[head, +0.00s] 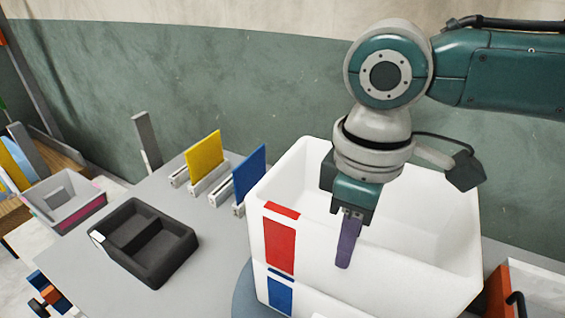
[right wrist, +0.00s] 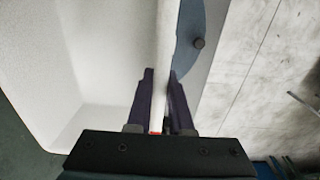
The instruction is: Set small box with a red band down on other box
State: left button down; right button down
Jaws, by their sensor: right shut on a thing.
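The small white open box with a red band (head: 280,245) is at the right of the head view, upright and empty inside as far as I see. Just below it is another white box with a blue band (head: 281,296), mostly hidden by the upper box and the frame's edge. Any gap between the two is too small to tell. My right gripper (head: 347,240) points down at the upper box's near wall. In the right wrist view its dark purple fingers (right wrist: 161,78) straddle that wall, shut on it. My left gripper is not in view.
A black divided tray (head: 150,240) lies on the grey table (head: 215,255). Yellow (head: 204,155) and blue (head: 249,172) panels stand upright in holders behind. A grey bin (head: 65,200) is at the far left. An orange-sided object (head: 497,290) is at the lower right.

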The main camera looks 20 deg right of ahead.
jog(key=shift+f, duration=0.3)
jog(key=c, duration=0.7)
grip_release()
jog(key=shift+c, duration=0.2)
notch_tip(320, 180, up, 10)
jog(key=shift+b, duration=0.45)
